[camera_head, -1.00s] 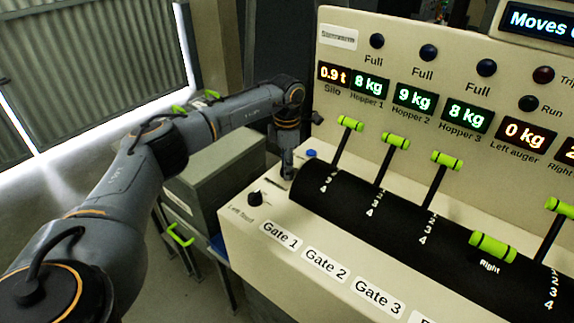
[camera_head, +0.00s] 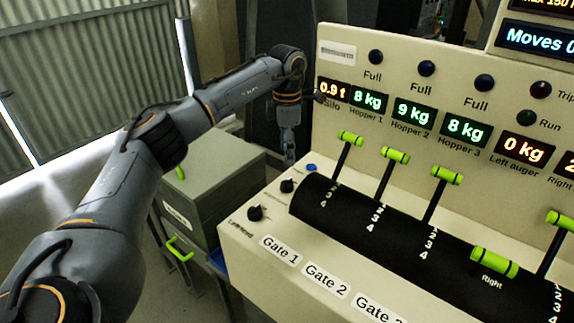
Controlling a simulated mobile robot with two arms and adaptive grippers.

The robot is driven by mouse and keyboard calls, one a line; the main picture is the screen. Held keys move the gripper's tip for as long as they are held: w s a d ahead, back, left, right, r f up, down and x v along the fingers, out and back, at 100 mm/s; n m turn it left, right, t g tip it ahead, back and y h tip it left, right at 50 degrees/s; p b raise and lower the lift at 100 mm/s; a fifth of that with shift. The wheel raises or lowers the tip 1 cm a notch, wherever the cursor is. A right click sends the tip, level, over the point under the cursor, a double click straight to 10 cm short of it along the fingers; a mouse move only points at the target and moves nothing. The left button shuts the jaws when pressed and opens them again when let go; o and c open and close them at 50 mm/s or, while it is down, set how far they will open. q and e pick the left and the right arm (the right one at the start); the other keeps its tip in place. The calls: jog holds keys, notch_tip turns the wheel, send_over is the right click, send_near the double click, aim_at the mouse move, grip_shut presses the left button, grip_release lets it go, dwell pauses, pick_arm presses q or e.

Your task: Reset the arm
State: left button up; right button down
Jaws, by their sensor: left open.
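My left arm reaches in from the left, and its wrist bends down beside the left end of the control console (camera_head: 240,238). My left gripper (camera_head: 289,158) points down above the console's left corner, apart from the knobs; it is small and its fingers are hard to make out. Below it are a black knob (camera_head: 287,186) and a blue button (camera_head: 310,167). Another black knob (camera_head: 255,213) sits nearer the front edge. My right gripper is not in view.
The console has a black drum (camera_head: 370,222) with several green-handled levers, such as the Gate 1 lever (camera_head: 350,138). An upright panel with displays (camera_head: 369,101) stands behind. A grey box (camera_head: 205,190) with a green handle (camera_head: 179,248) stands left of the console.

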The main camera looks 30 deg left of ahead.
pick_arm(q)
jog(key=shift+r, duration=0.9)
